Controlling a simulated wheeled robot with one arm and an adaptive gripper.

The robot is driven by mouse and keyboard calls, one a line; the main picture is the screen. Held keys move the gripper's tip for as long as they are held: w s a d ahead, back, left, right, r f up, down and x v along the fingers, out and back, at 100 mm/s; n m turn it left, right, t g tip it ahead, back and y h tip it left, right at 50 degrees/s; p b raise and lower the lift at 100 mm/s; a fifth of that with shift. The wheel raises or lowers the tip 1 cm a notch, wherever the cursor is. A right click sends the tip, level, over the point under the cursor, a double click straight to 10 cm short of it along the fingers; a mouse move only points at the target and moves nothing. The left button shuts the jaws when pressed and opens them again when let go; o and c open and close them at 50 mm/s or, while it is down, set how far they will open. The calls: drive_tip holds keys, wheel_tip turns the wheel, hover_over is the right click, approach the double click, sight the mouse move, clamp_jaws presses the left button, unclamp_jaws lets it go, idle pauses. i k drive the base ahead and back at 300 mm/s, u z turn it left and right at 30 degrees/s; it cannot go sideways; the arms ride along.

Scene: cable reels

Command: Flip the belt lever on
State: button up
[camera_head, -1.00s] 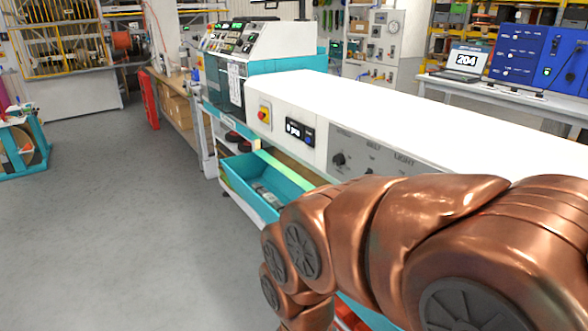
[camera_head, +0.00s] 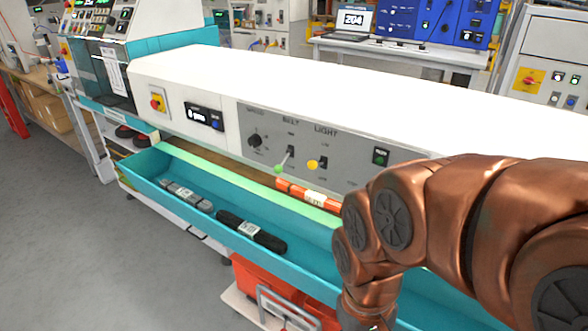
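The belt lever (camera_head: 286,157) sits on the grey control panel (camera_head: 266,119) on the front of the long white machine, under the label BELT. It is a thin lever with a pale green knob at its lower end, tilted down to the left. The light lever (camera_head: 320,163) with a yellow knob is just to its right, and a dark round knob is to its left. My copper arm reaches in from the right, in front of the panel's lower right. My gripper is out of frame or hidden below the arm.
A red-and-yellow switch (camera_head: 157,100) and a display (camera_head: 203,117) are left of the panel. Red bins (camera_head: 262,282) stand below. Open grey floor lies at the left.

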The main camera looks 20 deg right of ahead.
sight(278, 169)
drive_tip(key=u, duration=0.05)
drive_tip(key=k, duration=0.65)
drive_tip(key=u, duration=0.5)
drive_tip(key=i, duration=0.65)
drive_tip(key=u, duration=0.65)
drive_tip(key=i, duration=0.6)
